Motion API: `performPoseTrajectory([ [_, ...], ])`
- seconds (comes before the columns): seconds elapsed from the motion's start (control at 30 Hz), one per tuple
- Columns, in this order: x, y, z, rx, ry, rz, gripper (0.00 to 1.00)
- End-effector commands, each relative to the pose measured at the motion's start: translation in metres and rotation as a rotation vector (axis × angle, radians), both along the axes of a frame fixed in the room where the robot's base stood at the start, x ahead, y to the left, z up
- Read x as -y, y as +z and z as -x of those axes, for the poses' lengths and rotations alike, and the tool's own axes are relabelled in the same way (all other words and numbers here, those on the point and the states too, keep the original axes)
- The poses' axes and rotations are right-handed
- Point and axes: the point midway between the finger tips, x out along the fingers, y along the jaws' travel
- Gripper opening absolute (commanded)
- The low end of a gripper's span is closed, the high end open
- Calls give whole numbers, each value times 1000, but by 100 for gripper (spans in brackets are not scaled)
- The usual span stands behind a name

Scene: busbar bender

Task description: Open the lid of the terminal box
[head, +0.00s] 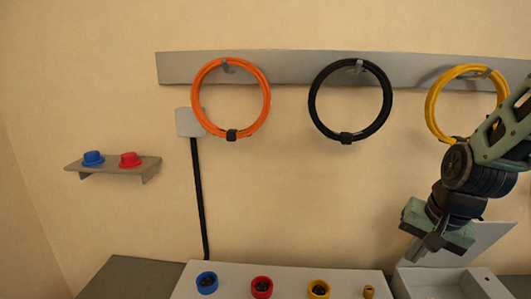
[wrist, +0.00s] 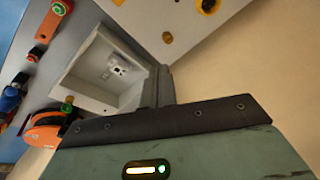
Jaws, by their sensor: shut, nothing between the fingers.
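The terminal box (head: 488,282) is a light grey open-topped box at the lower right of the head view. Its lid (head: 485,238), a light grey panel, stands raised and tilted at the back edge, partly behind my gripper (head: 420,252). In the wrist view the open box (wrist: 88,92) shows its white interior with a small fitting (wrist: 118,67) inside. My gripper, also in the wrist view (wrist: 160,84), is shut and empty, close above the box. I cannot tell whether it touches the lid.
A grey panel (head: 225,279) left of the box carries blue (head: 207,283), red (head: 262,287) and yellow (head: 318,289) rings. Orange (head: 194,98), black (head: 312,98) and yellow (head: 432,105) cable coils hang on the wall. A shelf (head: 110,168) holds blue and red caps.

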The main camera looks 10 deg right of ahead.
Motion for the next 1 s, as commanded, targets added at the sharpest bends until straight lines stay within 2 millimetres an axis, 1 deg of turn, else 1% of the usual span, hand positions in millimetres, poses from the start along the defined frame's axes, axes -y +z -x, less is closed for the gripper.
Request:
performPoseTrajectory([
  [0.03,-11,-1,5,-7,161,49,0],
  [0.2,-36,-3,18,-26,692,219,0],
  [0.27,-59,-12,24,-33,762,210,0],
  [0.3,-74,-15,29,-40,804,201,0],
  [0.37,-97,-20,39,-52,874,193,0],
  [0.4,-112,-23,47,-59,923,187,0],
  [0.47,-135,-27,61,-74,1000,181,0],
  [0.5,-149,-30,71,-84,1053,179,0],
  [0.57,-169,-34,88,-102,1129,174,0],
  [0.63,-188,-39,109,-121,1218,174,0],
  [0.73,-206,-43,134,-146,1314,176,0],
  [0.77,-210,-43,140,-152,1332,177,3],
  [0.8,-212,-44,145,-158,1351,178,14],
  [0.87,-215,-43,150,-163,1368,178,31],
  [1.0,-216,-42,151,-166,1370,178,31],
])
